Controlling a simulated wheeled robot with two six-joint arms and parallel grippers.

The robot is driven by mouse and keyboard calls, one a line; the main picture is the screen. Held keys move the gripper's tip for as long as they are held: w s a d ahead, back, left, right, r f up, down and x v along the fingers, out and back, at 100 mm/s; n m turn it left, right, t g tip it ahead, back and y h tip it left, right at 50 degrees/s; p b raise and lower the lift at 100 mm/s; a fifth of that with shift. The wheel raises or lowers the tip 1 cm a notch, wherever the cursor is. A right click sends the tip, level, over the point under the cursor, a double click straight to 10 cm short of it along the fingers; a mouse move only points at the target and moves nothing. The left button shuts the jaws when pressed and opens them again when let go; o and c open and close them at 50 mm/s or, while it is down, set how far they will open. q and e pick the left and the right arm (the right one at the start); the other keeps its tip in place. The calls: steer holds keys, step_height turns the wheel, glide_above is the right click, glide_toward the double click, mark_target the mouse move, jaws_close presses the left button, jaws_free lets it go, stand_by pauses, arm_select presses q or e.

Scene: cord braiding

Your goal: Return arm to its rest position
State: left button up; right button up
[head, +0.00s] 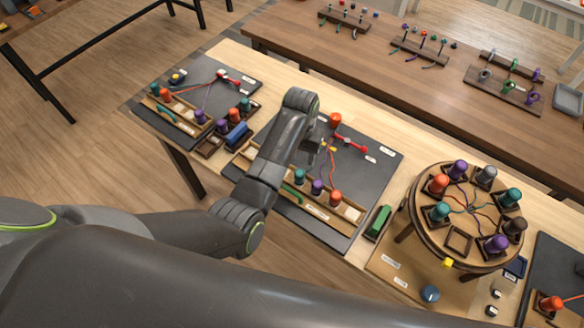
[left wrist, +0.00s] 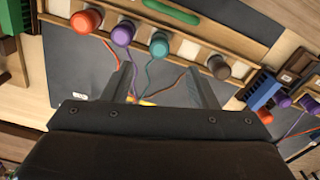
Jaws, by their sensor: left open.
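My left arm reaches in from the left over the middle dark mat (head: 372,188). My left gripper (head: 314,152) points down above this mat, and the arm partly hides it. In the left wrist view its two fingers (left wrist: 162,82) are apart with nothing gripped between them. Cords lie on the mat below the fingers. A wooden rack on the mat holds a teal bobbin (head: 299,176), a purple bobbin (head: 317,187) and an orange bobbin (head: 335,197); a brown bobbin (left wrist: 218,67) shows in the left wrist view. My right gripper is not in view.
A round wooden stand (head: 421,226) with several bobbins is at the right. Another dark mat (head: 232,70) with bobbins and cords is at the left. A red tool (head: 350,143) and a green block (head: 378,222) are near the middle mat. A brown table (head: 390,85) stands behind.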

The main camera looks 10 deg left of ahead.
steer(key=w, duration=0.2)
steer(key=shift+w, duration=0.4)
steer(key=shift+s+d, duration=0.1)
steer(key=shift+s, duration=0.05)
